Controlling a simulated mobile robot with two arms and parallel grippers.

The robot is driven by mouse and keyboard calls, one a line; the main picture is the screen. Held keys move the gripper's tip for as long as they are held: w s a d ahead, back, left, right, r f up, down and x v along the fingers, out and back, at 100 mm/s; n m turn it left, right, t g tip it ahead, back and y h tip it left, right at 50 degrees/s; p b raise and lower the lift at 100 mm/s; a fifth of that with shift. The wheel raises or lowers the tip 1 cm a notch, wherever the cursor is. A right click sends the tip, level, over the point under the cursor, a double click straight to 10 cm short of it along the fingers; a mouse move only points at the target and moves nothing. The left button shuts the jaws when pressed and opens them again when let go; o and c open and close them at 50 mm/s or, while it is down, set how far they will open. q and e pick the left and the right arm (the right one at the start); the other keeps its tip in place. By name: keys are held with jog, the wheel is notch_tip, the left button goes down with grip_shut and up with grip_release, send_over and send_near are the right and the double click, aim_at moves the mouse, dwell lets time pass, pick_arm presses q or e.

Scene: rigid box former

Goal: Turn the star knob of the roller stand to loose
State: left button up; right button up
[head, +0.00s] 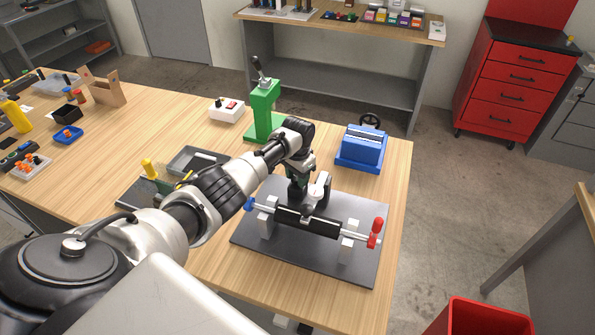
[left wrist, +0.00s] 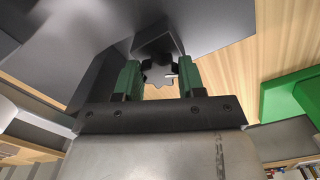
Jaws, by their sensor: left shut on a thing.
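The roller stand has a dark base plate (head: 340,262), a black roller (head: 308,222) held between light grey blocks, a red handle (head: 376,232) at its right end and a blue part (head: 249,204) at its left end. My left gripper (head: 299,192) reaches down behind the roller and hides the star knob in the head view. In the left wrist view, the dark star knob (left wrist: 157,74) sits between the two green fingers of the left gripper (left wrist: 159,78), which is shut on it. A small pale mark shows by the knob.
A green press (head: 263,112) and a blue vise (head: 361,148) stand behind the stand on the wooden table. A grey tray (head: 196,160) lies left of my forearm. A white box with a red switch (head: 227,109) stands farther back.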

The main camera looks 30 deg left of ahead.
pick_arm(q)
jog(key=n+p, duration=0.1)
jog(key=n, duration=0.3)
jog(key=shift+w+r+n+p, duration=0.1)
jog(key=shift+r+n+p, duration=0.1)
jog(key=shift+n+p, duration=0.2)
dwell(0.4)
jog(key=o, duration=0.7)
jog(key=shift+o, duration=1.1)
jog(key=shift+f, duration=0.1)
jog(key=shift+r, duration=0.5)
notch_tip(320, 180, up, 10)
